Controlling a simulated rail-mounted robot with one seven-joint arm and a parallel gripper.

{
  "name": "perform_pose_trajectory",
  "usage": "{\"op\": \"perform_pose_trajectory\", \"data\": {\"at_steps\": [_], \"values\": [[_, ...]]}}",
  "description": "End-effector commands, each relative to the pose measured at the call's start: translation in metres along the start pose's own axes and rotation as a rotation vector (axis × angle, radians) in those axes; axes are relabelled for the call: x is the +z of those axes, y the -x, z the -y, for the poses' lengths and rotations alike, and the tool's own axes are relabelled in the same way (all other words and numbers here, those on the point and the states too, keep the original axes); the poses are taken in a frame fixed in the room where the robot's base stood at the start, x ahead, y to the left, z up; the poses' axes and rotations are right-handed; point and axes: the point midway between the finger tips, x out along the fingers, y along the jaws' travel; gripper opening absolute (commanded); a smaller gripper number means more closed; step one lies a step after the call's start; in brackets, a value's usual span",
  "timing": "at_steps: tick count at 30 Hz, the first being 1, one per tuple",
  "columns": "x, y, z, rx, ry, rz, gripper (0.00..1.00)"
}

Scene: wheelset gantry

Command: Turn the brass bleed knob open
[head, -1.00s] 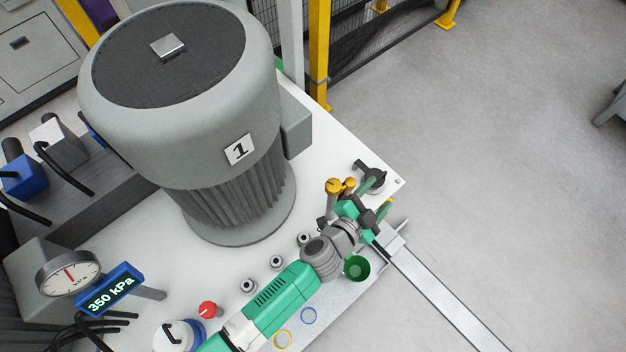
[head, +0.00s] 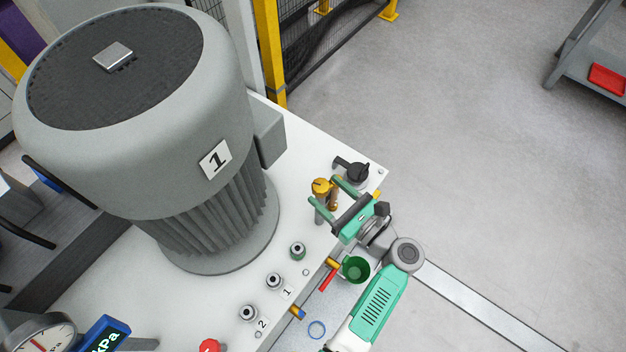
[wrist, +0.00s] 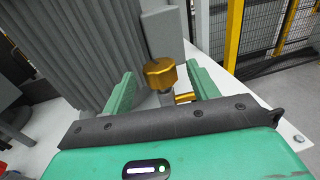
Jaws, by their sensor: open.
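The brass bleed knob (head: 321,186) sits on top of a short post near the right end of the white bench plate. A smaller brass outlet shows just below and beside it. My gripper (head: 325,195) is open, with one green finger on each side of the knob in the head view. In the wrist view the knob (wrist: 160,73) lies between and a little beyond the two open fingers (wrist: 160,88), apart from both. A dark slot shows on its top in the head view.
The large grey motor (head: 128,110) marked 1 stands left of the knob. A black handle valve (head: 356,171) sits close on the right. Open floor is to the right.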

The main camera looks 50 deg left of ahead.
Motion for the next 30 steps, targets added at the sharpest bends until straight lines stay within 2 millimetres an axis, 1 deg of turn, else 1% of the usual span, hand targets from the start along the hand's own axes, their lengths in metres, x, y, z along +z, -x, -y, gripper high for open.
{"op": "perform_pose_trajectory", "data": {"at_steps": [1,3,7,10,17,18,20,24,25,28,30], "values": [[0.000,-0.011,0.000,0.003,0.001,-0.001,0.59],[-0.001,-0.024,-0.001,0.003,0.001,-0.001,0.59],[-0.001,-0.040,0.000,0.001,0.001,-0.002,0.59],[-0.001,-0.047,0.000,0.000,0.001,-0.002,0.59],[-0.001,-0.048,0.000,-0.001,0.002,-0.002,0.59],[-0.001,-0.048,0.000,-0.001,0.002,-0.002,0.55],[-0.001,-0.048,0.000,-0.001,0.002,-0.002,0.43],[-0.001,-0.048,0.000,-0.001,0.002,-0.002,0.16],[-0.001,-0.048,0.000,-0.001,0.002,-0.002,0.15],[0.002,-0.048,0.000,-0.015,0.001,0.000,0.15],[0.007,-0.049,0.000,-0.065,0.000,0.003,0.14]]}}
